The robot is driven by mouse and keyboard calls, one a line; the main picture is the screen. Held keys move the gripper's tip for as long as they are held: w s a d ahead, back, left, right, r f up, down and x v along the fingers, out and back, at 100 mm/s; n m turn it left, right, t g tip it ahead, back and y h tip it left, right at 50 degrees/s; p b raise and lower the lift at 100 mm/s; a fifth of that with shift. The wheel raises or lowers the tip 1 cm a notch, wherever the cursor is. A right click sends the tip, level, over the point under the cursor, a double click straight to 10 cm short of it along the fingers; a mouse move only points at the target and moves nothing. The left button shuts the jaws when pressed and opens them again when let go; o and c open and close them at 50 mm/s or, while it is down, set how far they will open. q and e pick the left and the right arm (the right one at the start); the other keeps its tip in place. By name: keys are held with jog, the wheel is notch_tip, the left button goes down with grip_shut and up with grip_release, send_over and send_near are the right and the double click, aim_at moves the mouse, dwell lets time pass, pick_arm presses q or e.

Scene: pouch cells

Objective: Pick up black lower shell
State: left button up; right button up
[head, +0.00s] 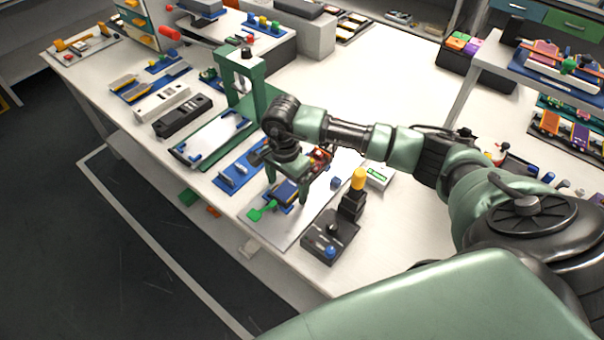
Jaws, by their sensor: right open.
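The black lower shell (183,117) looks like the long dark tray-like piece lying flat on the white table, left of the green press frame. A similar white shell (161,102) lies just behind it. My right gripper (287,197) points down, open, over a small dark-blue piece (286,191) near the table's front edge. It is well to the right of the black shell and apart from it. Whether its fingers touch the blue piece is hard to tell. My left gripper is out of view.
A black control box (330,236) stands at right. The table's back middle is clear.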

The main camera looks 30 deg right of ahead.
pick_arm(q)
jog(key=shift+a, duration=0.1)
pick_arm(e)
jog(key=c, duration=1.5)
